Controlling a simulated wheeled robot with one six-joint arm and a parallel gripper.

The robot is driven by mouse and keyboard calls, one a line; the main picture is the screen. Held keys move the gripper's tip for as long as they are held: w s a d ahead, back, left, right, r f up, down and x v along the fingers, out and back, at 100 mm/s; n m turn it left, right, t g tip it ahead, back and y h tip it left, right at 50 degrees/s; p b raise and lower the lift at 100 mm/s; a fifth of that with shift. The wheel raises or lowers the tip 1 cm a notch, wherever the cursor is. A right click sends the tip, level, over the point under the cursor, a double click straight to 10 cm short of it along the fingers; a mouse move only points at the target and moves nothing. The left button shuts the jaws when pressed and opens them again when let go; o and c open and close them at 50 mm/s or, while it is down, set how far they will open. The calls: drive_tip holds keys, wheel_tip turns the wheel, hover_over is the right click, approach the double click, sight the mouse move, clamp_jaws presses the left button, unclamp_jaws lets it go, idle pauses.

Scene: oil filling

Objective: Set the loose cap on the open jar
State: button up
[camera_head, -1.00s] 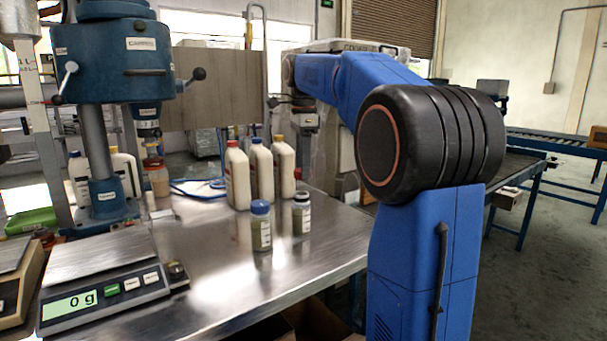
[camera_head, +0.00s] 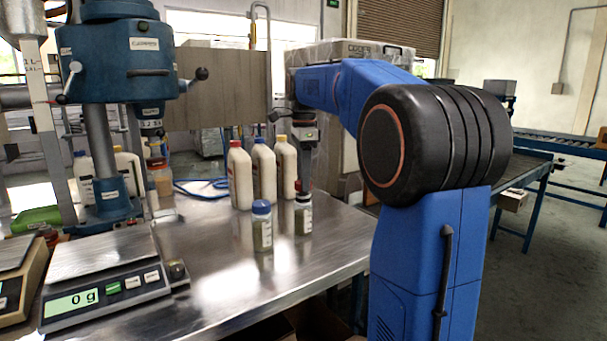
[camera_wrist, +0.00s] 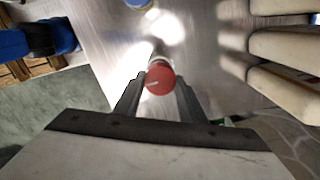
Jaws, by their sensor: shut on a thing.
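My gripper (camera_head: 304,188) points down over the right-hand small jar (camera_head: 303,217) on the steel bench. In the wrist view, the fingers (camera_wrist: 159,88) are shut on a red cap (camera_wrist: 159,79). The jar, with greenish contents and a pale label, stands upright below the cap. In the wrist view only a little of its pale rim (camera_wrist: 156,61) shows past the cap. Whether cap and jar touch cannot be told. In the head view the fingers hide the cap.
A small jar with a blue cap (camera_head: 262,226) stands just left. Several white bottles (camera_head: 263,172) stand close behind. A scale (camera_head: 105,277) reading 0 g and a blue drill press (camera_head: 115,60) are at left. The bench front is clear.

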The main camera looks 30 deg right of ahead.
drive_tip(key=shift+f, duration=1.45)
idle(1.7)
drive_tip(key=o, duration=1.1)
drive_tip(key=shift+r, duration=0.1)
wheel_tip(320, 180, up, 17)
drive_tip(key=shift+r, duration=0.1)
drive_tip(key=s+a+f+n+t, duration=0.1)
drive_tip(key=s+a+f+n, duration=0.4)
drive_tip(key=s+f, duration=0.5)
drive_tip(key=s+a+f+n+t, duration=0.2)
drive_tip(key=s+a+f+n, duration=0.3)
drive_tip(key=s+f+n, duration=0.4)
drive_tip(key=s+a+f+n+t, duration=0.1)
drive_tip(key=s+a+f+n, duration=0.5)
drive_tip(key=s+f, duration=0.5)
wheel_tip(320, 180, down, 6)
drive_tip(key=shift+s+f+n+t, duration=0.15)
drive_tip(key=shift+n+t, duration=0.25)
drive_tip(key=shift+n, duration=0.7)
